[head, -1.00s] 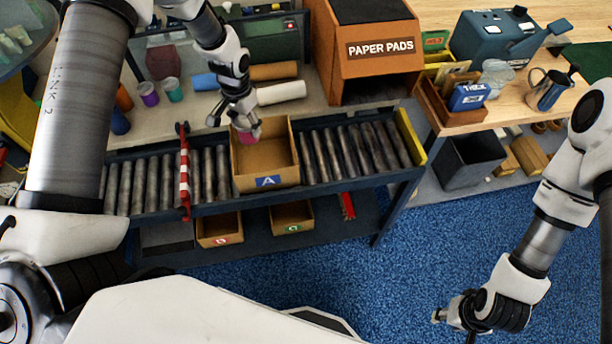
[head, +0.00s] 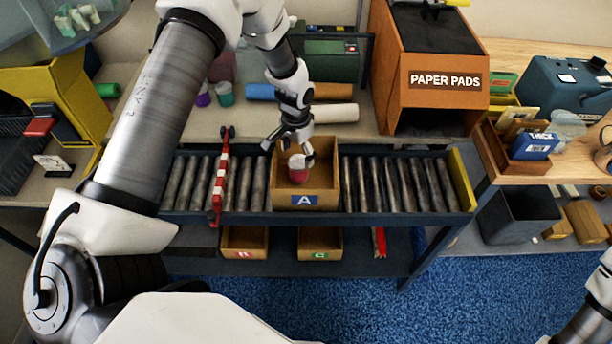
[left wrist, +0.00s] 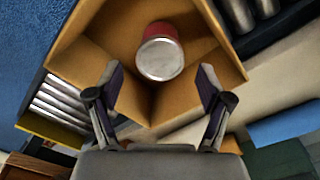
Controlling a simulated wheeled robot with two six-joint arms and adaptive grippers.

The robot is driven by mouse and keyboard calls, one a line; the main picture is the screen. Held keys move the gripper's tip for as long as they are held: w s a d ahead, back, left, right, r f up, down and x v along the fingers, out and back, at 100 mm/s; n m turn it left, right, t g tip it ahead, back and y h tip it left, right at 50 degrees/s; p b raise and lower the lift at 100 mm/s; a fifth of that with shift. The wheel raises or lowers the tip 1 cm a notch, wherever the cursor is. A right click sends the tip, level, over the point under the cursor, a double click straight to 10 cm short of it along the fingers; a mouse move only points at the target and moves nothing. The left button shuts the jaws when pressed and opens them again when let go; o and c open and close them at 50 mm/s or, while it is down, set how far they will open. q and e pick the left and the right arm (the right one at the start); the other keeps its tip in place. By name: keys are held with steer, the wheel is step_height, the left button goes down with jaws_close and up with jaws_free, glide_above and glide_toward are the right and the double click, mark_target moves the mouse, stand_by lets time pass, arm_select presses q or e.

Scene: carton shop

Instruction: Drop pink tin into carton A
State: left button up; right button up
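The pink tin (head: 299,170), pinkish red with a pale metal end, is inside the open carton A (head: 325,190), a tan box with a blue "A" label on the roller conveyor. In the left wrist view the tin (left wrist: 160,52) shows its silver end, within the carton walls (left wrist: 85,40). I cannot tell if it rests on the carton floor. My left gripper (head: 289,146) is over the carton's back part. Its two fingers (left wrist: 160,92) are spread wide with nothing between them, apart from the tin. My right gripper is out of view; only part of that arm shows at lower right.
A red-and-white striped bar (head: 220,180) crosses the rollers left of the carton. The rollers (head: 395,183) to its right are clear. The orange paper pads box (head: 440,50) stands behind right. Two smaller cartons (head: 243,240) (head: 319,241) sit on the lower shelf.

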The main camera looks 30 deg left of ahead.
arm_select(q)
steer(key=shift+r, duration=0.15)
step_height(320, 180, up, 12)
stand_by(0.5)
stand_by(0.3)
